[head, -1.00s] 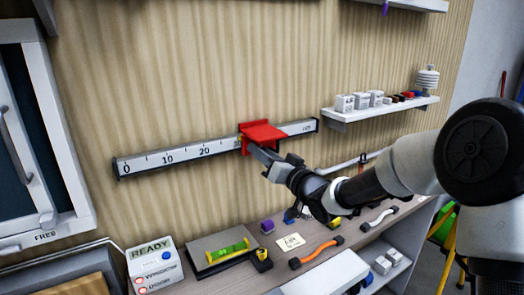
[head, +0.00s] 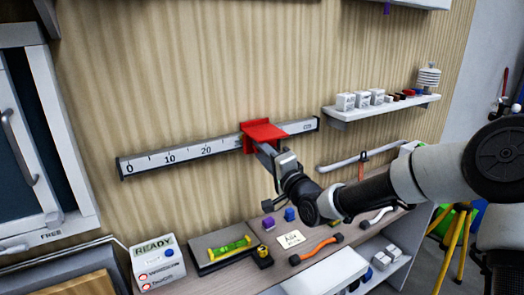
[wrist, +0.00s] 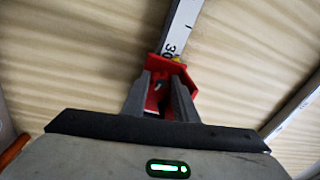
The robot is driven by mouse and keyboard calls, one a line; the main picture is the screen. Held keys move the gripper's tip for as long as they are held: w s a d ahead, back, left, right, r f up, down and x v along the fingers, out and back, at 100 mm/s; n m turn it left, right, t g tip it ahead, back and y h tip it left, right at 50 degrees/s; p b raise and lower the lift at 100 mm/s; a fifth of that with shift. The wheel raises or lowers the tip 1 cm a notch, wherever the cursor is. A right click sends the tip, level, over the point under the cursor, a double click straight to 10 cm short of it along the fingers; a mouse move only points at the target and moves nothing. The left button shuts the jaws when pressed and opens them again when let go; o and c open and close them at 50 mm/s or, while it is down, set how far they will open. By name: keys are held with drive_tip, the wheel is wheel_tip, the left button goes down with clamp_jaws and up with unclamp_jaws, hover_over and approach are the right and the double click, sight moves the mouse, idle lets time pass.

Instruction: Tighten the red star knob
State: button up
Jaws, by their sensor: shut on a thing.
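A red carriage (head: 263,133) sits on the white numbered rail (head: 190,153) on the wall, to the right of the 20 mark. In the wrist view the carriage (wrist: 184,74) is by the 30 mark, with a small yellow piece at its top. My gripper (head: 262,149) reaches the carriage's lower front from the right. In the wrist view my gripper (wrist: 158,88) is closed around the red star knob (wrist: 154,99) at the carriage's front. The fingers hide most of the knob, and its star shape cannot be made out.
A shelf (head: 385,106) with several white blocks is at the right. Below is a bench with a READY box (head: 157,263), a green level (head: 230,249) and an orange-handled tool (head: 316,250). A grey bar (head: 345,161) is on the wall behind my arm.

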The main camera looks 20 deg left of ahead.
drive_tip(key=shift+r+m, duration=0.1)
drive_tip(key=shift+m, duration=1.4)
drive_tip(key=shift+m+h, duration=0.3)
drive_tip(key=o, duration=1)
drive_tip(key=shift+r+t, duration=0.15)
drive_tip(key=shift+t, duration=0.15)
